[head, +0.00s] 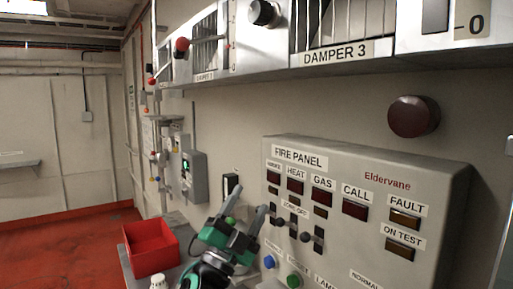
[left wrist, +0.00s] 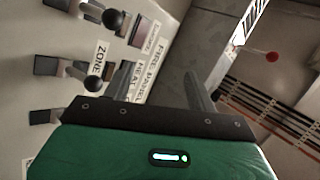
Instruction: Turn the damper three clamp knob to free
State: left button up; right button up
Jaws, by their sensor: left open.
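The damper 3 unit (head: 345,18) is at the top of the head view, with a "DAMPER 3" label (head: 335,54) under its slats. A black round knob (head: 263,13) on a pale plate sits left of those slats; I cannot read its setting. My left gripper (head: 245,198) is open and empty, in front of the fire panel's left side and well below the knob. In the left wrist view its two fingers (left wrist: 165,78) stand apart with nothing between them. My right gripper is not in view.
The grey fire panel (head: 455,190) juts out close to my left gripper, with small black levers (head: 305,236) on its face. A dark red dome (head: 413,117) is on the wall above it. A red bin (head: 150,247) stands left of the gripper. A red knob (head: 182,44) is farther left.

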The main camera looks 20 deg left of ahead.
pick_arm(q)
jog(key=s+d+r+m+g+h, duration=0.3)
jog(key=r+m+g+h, duration=0.2)
jog(key=r+m+g, duration=0.45)
jog(key=s+d+r+m+g+h, duration=0.2)
jog(key=s+r+m+g+h, duration=0.25)
jog(key=m, duration=0.75)
jog(key=s+d+r+m+g+h, duration=0.1)
jog(key=d+r+m+g+h, duration=0.2)
jog(key=r+m+g+h, duration=0.45)
jog(key=m+t+y+p, duration=0.1)
jog(key=t+y+p, duration=0.5)
jog(key=t+y, duration=0.65)
send_near(253, 12)
jog(key=shift+g+y, duration=0.55)
jog(key=shift+g, duration=0.25)
jog(key=x, duration=0.3)
jog(key=r+x, duration=0.1)
jog(key=x, duration=0.2)
jog(key=r+x, duration=0.1)
jog(key=x, duration=0.2)
jog(key=shift+w+d, duration=0.15)
jog(key=shift+d, duration=0.05)
jog(key=shift+w+d+f, duration=0.15)
jog(key=shift+w+d, duration=0.2)
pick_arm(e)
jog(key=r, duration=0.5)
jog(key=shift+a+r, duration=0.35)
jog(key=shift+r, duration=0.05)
